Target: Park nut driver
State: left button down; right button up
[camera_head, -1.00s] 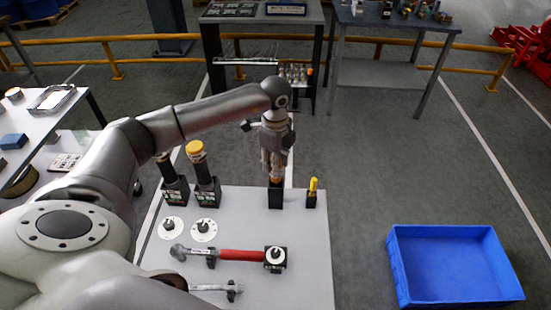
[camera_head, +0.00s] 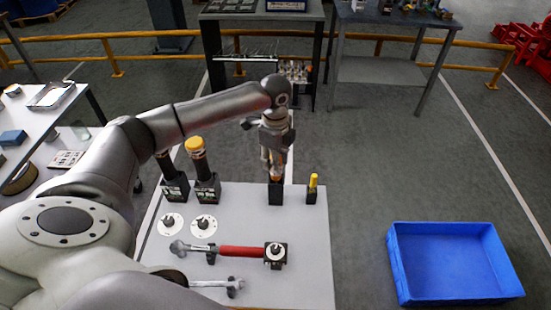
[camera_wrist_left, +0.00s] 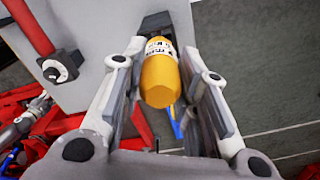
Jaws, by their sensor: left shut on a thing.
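The nut driver (camera_wrist_left: 160,80) has an orange handle with a white label band. In the head view its handle (camera_head: 276,163) shows in my left gripper, just above a black holder block (camera_head: 276,193) at the back edge of the white table. The driver stands roughly upright over the black holder, which also shows in the wrist view (camera_wrist_left: 156,22). Its lower end is hidden, so I cannot tell how deep it sits. My right gripper is not in view.
A yellow-topped tool (camera_head: 313,183) stands in a block just right. A red-handled wrench (camera_head: 240,252) lies on the white table (camera_head: 305,235). An empty blue bin (camera_head: 455,265) is on the floor at right.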

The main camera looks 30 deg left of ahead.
pick_arm(q)
jog(key=shift+f+b, duration=0.7)
jog(key=shift+f, duration=0.3)
jog(key=c, duration=1)
grip_release()
jog(key=shift+c, duration=0.2)
jog(key=shift+r, duration=0.1)
notch_tip(320, 180, up, 12)
jog(key=shift+f, duration=0.1)
jog(key=shift+s, duration=0.1)
